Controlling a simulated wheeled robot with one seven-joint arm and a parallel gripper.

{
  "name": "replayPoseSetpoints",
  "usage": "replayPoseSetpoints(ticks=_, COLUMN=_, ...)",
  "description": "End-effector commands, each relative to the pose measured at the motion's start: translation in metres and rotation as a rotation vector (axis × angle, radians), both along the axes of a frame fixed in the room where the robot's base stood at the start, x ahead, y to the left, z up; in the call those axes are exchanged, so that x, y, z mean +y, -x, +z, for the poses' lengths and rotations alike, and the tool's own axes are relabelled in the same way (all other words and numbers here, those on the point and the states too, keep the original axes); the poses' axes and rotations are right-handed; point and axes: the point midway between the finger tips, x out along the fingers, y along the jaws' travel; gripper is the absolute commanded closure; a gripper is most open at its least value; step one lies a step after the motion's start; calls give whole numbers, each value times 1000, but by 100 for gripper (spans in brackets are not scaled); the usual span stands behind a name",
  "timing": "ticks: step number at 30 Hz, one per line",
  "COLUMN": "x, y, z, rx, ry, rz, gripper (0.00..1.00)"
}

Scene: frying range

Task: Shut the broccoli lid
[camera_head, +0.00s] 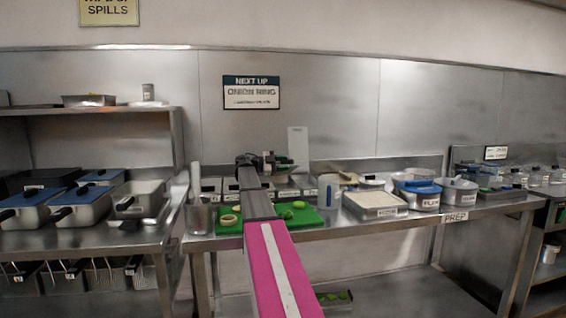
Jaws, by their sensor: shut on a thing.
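A pale upright panel (298,143), which looks like the raised broccoli lid, stands behind the row of labelled bins (289,191) at the back of the prep table. My pink and grey arm reaches forward over the table to the bins. My gripper (284,163) is at the lower left edge of the panel and appears shut on it; the contact is small and partly hidden. The arm hides part of the bin row, and I cannot read which bin is the broccoli one.
A green board (308,218) with cut food lies under my arm. A metal cup (200,217) stands left.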

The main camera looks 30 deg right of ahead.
Motion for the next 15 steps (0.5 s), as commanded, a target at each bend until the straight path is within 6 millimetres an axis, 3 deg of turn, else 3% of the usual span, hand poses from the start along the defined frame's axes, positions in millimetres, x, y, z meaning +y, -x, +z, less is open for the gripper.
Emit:
replayPoseSetpoints(ticks=9, x=0, y=0, z=-1, rx=4, ry=-3, rz=0, gripper=100)
replayPoseSetpoints(ticks=10, x=0, y=0, z=-1, rx=5, ry=-4, rz=0, gripper=53)
replayPoseSetpoints(ticks=15, x=0, y=0, z=0, rx=4, ry=-2, rz=-1, gripper=49)
